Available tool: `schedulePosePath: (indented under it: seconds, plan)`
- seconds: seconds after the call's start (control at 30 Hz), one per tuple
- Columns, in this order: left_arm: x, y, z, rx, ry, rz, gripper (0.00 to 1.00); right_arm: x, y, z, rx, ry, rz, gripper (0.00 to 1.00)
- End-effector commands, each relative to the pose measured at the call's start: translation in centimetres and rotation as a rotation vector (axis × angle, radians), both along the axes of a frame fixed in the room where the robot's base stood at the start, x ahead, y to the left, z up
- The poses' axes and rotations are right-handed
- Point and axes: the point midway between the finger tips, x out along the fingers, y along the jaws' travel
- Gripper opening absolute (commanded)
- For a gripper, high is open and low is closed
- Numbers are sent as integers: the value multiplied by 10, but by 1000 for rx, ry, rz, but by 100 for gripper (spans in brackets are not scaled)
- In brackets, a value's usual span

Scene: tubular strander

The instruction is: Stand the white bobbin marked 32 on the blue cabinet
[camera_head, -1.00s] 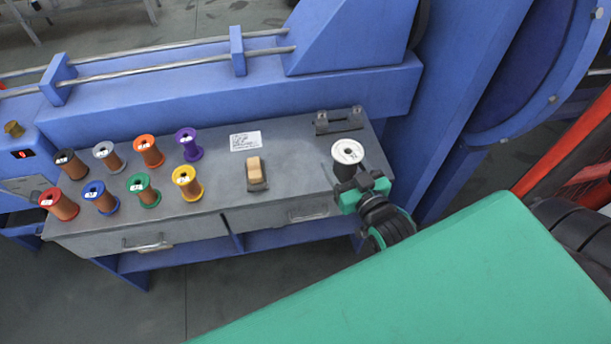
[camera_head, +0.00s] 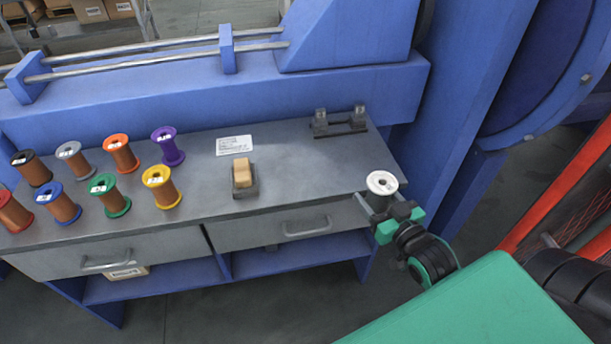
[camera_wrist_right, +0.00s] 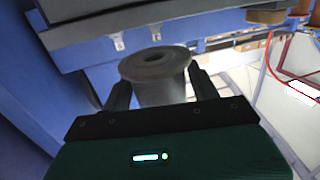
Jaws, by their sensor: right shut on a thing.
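The white bobbin (camera_head: 382,183) is upright at the front right corner of the grey bench top in the head view. It also shows in the right wrist view (camera_wrist_right: 155,70), with its flanged end and centre hole visible. My right gripper (camera_head: 385,207) is shut on it, with one finger on each side of it in the wrist view (camera_wrist_right: 160,88). The number on the bobbin is too small to read. Whether it clears the bench top is hard to tell. The blue cabinet cannot be clearly made out now. My left gripper is not in view.
Several coloured bobbins, including the yellow one (camera_head: 161,188), stand on the left of the bench (camera_head: 300,190). A wooden block in a holder (camera_head: 243,178), a label card (camera_head: 234,145) and a dark bracket (camera_head: 340,122) are also there. A blue machine beam (camera_head: 200,100) runs behind.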

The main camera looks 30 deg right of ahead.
Motion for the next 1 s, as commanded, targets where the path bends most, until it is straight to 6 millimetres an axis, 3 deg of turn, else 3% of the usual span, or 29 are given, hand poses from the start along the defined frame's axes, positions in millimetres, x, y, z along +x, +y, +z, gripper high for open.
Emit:
schedulePosePath:
  seconds: [0.17,0.7,1.0]
  plan:
    - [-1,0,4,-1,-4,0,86,18,-1,2,0,-8,1,19]
    - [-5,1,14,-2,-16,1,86,115,-1,2,0,-8,1,19]
    - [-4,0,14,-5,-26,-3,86,140,-2,1,0,-4,0,19]
